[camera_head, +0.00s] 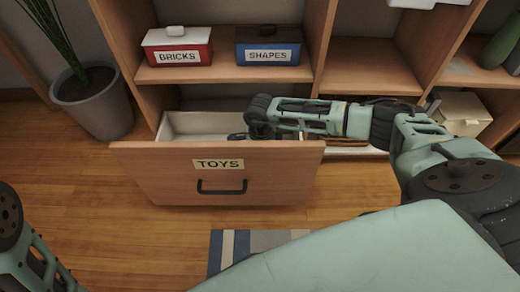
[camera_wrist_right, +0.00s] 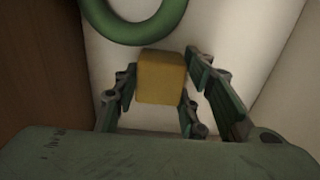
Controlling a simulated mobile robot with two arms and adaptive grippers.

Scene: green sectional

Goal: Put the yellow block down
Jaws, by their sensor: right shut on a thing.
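The yellow block (camera_wrist_right: 162,77) shows in the right wrist view. My right gripper (camera_wrist_right: 160,88) is shut on it, with fingers on either side. In the head view this gripper (camera_head: 240,135) reaches down into the open drawer labelled TOYS (camera_head: 218,183), and the drawer's front panel hides the block. The drawer's pale inside surrounds the block in the wrist view. I cannot tell whether the block touches the drawer floor. Part of my left arm shows at the lower left of the head view, but its gripper is out of the frame.
A green ring (camera_wrist_right: 137,28) lies in the drawer just beyond the block. A red BRICKS box (camera_head: 177,50) and a blue SHAPES box (camera_head: 268,50) stand on the shelf above. A potted plant (camera_head: 95,103) stands left of the drawer. A striped rug (camera_head: 240,245) lies in front.

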